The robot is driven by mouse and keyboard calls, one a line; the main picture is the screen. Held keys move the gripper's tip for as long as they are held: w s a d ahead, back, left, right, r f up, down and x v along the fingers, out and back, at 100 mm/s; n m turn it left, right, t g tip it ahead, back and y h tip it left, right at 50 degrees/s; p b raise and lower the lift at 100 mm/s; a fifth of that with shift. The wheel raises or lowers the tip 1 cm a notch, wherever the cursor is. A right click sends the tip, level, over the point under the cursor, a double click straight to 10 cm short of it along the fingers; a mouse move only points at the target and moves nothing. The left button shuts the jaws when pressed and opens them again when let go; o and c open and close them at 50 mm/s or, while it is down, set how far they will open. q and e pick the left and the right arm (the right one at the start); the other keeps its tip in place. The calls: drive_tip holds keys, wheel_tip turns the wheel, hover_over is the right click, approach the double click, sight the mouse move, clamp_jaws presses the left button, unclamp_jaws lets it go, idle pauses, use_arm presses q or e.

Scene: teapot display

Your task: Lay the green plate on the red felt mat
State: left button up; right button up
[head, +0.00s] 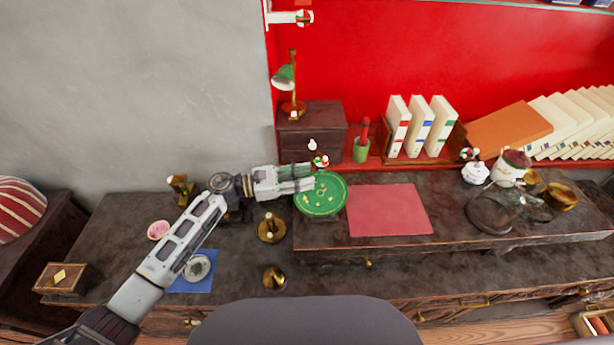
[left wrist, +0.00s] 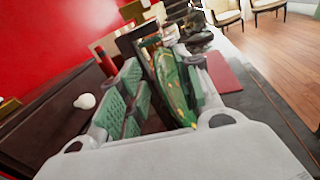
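The green plate (head: 322,194) with a gold pattern stands tilted at the left end of the raised shelf, its face toward the head camera. It also shows nearly edge-on in the left wrist view (left wrist: 173,84), between the finger pads. My left gripper (head: 312,178) reaches the plate's upper left edge from the left. Its fingers are apart around the rim, with a dark gap beside one pad. The red felt mat (head: 389,210) lies flat and bare just right of the plate; part of it shows in the left wrist view (left wrist: 222,72). My right gripper is out of view.
A brown cabinet (head: 311,130) with a green lamp (head: 286,80) stands behind the plate. A green cup (head: 361,150) and upright books (head: 420,125) stand behind the mat. A glass teapot (head: 495,210) is to its right. Brass pieces (head: 271,229) stand left of the shelf.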

use_arm(q)
drive_tip(key=s+a+b, duration=0.2)
drive_tip(key=a+b, duration=0.1)
drive_tip(key=a, duration=0.9)
drive_tip(key=shift+s+a+f+b, duration=0.15)
drive_tip(key=shift+a+f+b, duration=0.1)
drive_tip(key=shift+f+b, duration=0.05)
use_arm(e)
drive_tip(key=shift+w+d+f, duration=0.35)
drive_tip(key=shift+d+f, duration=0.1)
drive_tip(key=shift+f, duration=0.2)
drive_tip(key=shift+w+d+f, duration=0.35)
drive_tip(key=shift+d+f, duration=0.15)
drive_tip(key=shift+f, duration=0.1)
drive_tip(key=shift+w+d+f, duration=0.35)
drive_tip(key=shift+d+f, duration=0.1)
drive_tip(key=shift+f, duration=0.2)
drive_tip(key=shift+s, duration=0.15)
